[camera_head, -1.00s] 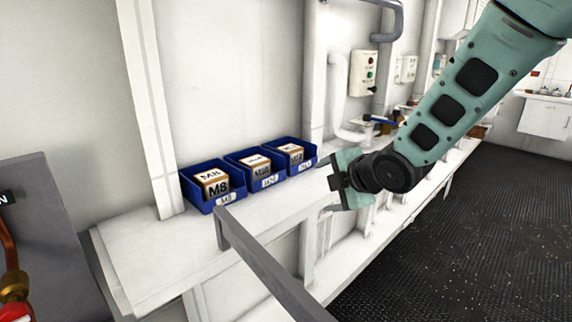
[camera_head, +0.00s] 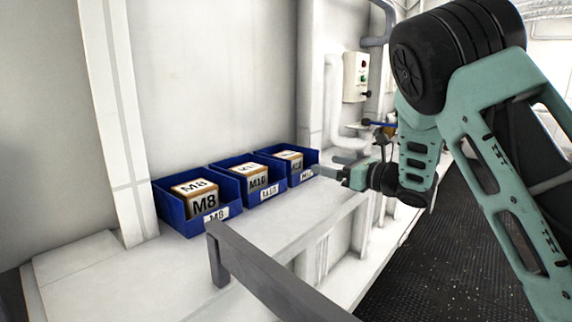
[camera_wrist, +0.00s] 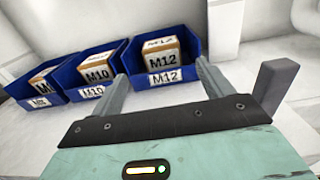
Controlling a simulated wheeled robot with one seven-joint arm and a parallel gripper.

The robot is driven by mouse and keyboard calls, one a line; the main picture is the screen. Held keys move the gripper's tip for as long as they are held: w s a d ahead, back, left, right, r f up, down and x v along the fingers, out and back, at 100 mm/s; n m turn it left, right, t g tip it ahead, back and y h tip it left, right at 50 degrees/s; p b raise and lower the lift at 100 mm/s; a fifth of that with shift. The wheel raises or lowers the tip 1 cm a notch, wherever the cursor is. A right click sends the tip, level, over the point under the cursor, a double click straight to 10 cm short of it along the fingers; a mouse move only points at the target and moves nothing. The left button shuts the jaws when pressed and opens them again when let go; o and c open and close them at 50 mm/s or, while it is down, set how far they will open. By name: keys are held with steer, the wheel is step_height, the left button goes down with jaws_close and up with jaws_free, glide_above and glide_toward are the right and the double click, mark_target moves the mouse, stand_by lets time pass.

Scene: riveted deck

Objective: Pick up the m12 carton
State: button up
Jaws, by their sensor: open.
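The M12 carton is a brown box with a white M12 label, sitting in the rightmost blue bin. In the wrist view the M12 carton (camera_wrist: 161,60) shows clearly inside its bin (camera_wrist: 190,72), which also bears an M12 tag. In the head view the carton (camera_head: 290,157) is small and partly hidden by the bin wall. My gripper (camera_head: 318,170) is at the right of that bin, close to its front. In the wrist view my gripper (camera_wrist: 158,80) is open and empty, its two fingers pointing toward the M12 bin, with the carton beyond and between them.
An M8 carton (camera_head: 203,202) and an M10 carton (camera_head: 255,181) sit in the two blue bins to the left. A grey rail (camera_head: 262,280) runs along the front of the white shelf (camera_head: 130,275). A wall control box (camera_head: 356,77) is behind.

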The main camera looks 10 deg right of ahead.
mark_target(296, 157)
steer(key=p+x, duration=0.3)
steer(key=x, duration=1)
steer(key=shift+w+a+f+p, duration=0.1)
steer(key=shift+w+a+p, duration=0.15)
steer(key=shift+p, duration=0.1)
steer(key=c, duration=0.9)
